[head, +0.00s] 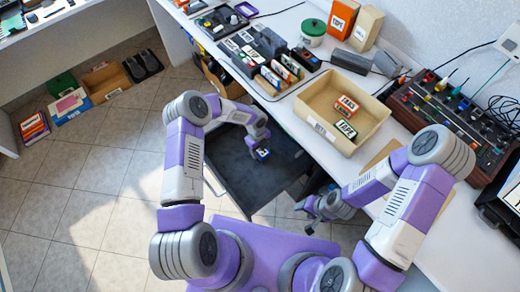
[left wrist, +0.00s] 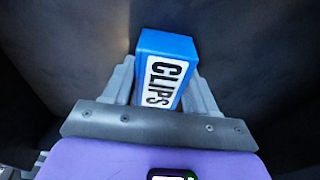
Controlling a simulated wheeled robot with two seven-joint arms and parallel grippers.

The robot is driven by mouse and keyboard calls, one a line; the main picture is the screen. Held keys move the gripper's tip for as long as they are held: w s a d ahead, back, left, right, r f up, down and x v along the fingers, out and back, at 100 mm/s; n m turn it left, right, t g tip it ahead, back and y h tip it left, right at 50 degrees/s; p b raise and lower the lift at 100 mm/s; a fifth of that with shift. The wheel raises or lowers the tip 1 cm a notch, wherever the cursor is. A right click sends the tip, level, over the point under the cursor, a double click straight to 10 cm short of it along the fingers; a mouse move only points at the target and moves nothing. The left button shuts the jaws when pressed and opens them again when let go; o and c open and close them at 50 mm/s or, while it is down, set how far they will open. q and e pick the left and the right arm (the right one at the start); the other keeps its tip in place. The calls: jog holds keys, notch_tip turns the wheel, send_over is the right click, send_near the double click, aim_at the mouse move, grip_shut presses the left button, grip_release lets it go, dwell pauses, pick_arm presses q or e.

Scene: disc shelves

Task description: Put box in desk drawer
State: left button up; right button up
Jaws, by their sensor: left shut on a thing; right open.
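A small blue box (left wrist: 168,45) with a white label reading CLIPS is between the fingers of my left gripper (left wrist: 165,90). In the head view, a bit of the blue box (head: 263,154) shows at the tip of my left gripper (head: 260,148). The open dark desk drawer (head: 235,170) is pulled out from under the white desk, and the left gripper is over or inside it. In the left wrist view, dark drawer surfaces surround the box; I cannot tell whether it touches the bottom. My right gripper (head: 306,210) is open and empty, right of the drawer.
On the desk stands a beige bin (head: 312,118) with two labelled boxes in it. A control panel (head: 455,115) with cables is at the right. Tiled floor (head: 85,210) is open at left.

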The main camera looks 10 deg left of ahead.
pick_arm(q)
jog(key=o, duration=1.1)
jog(key=shift+f, duration=0.1)
jog(key=r+p, duration=0.1)
jog(key=r, duration=0.3)
jog(key=a+r+p, duration=0.1)
jog(key=r, duration=0.3)
jog(key=w+r+p, duration=0.1)
jog(key=r+p, duration=0.1)
jog(key=r, duration=0.2)
jog(key=shift+a+r, duration=0.1)
jog(key=shift+a, duration=0.1)
